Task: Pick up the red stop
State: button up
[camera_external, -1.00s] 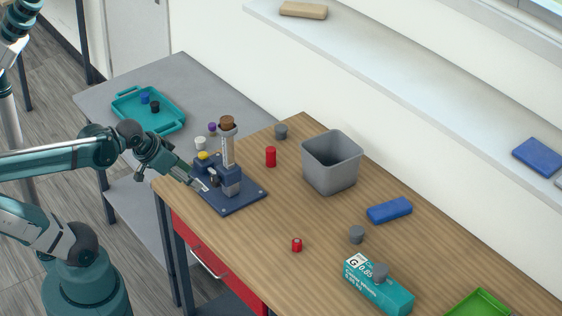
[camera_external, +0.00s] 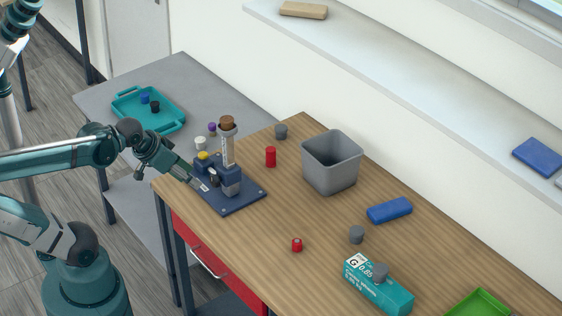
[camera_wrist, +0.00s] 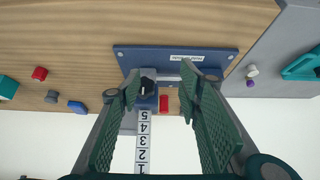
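Two red pieces show, and I cannot tell which is the stop. A taller red cylinder (camera_external: 271,157) stands on the wooden table behind the blue fixture, and part of it shows in the wrist view (camera_wrist: 164,103). A short red piece (camera_external: 297,244) stands near the front edge, also seen in the wrist view (camera_wrist: 40,73). My gripper (camera_external: 201,186) is at the left edge of the fixture's blue base plate (camera_external: 240,204), away from both. In the wrist view my gripper (camera_wrist: 162,87) is open, its fingers apart above the fixture, with nothing visibly held.
The fixture carries an upright scaled column (camera_external: 228,150) with a brown top. A grey bin (camera_external: 331,165), blue block (camera_external: 390,210), grey stopper (camera_external: 357,234) and teal box (camera_external: 385,294) stand rightward. A teal tray (camera_external: 170,124) lies on the grey table. The wood around the short red piece is clear.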

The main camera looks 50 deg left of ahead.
notch_tip(320, 180, up, 17)
jog(key=w+d+r+m+g+p, duration=0.3)
jog(key=w+d+r+m+p, duration=0.1)
jog(key=w+d+m+p, duration=0.5)
jog(key=m+g+p, duration=0.4)
jog(key=m+p, duration=1.1)
send_over(297, 240)
notch_tip(297, 240, down, 22)
jog(key=shift+f, duration=0.3)
jog(key=shift+s+f, duration=0.1)
jog(key=shift+f, duration=1.15)
jog(key=shift+f, duration=0.1)
